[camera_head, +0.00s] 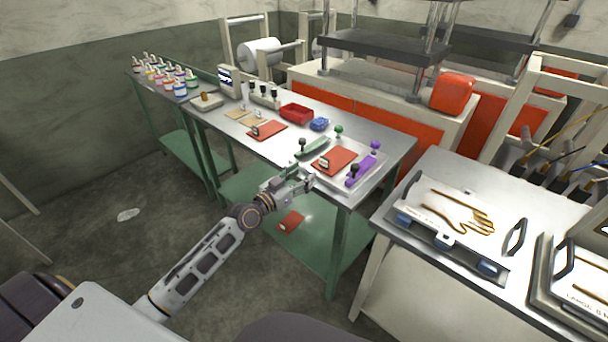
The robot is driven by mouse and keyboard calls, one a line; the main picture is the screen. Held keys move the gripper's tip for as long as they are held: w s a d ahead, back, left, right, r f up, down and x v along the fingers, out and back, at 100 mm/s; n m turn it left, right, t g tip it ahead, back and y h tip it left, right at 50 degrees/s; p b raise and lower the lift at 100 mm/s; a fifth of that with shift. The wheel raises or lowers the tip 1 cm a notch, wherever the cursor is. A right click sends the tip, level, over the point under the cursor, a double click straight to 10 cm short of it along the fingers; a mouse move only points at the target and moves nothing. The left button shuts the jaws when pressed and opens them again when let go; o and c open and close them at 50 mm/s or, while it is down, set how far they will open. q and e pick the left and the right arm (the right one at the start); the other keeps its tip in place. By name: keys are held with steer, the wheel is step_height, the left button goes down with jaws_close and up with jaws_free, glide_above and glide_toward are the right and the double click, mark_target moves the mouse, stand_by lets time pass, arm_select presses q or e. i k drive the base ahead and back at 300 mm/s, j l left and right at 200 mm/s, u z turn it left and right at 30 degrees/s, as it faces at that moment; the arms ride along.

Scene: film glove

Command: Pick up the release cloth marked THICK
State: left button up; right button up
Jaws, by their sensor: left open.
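Several flat orange-red sheets that look like cloths show in the head view, each with a small pale tag too small to read, so I cannot tell which is marked THICK. One sheet (334,162) lies in a tray at the near end of the green-legged bench. Another sheet (268,131) lies farther left on the bench top. A third red piece (291,222) lies on the lower shelf. My left gripper (306,180) is open, by the bench's front edge, just short of the tray and left of its sheet. My right gripper is not in view.
A dark-knobbed green tool (312,147) and a purple tool (361,170) flank the tray's sheet. A red bin (297,113) and a blue item (319,124) stand behind. A metal table (452,178) with a glove-outline plate (440,215) stands right.

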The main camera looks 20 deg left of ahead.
mark_target(241, 111)
steer(key=u, duration=1.25)
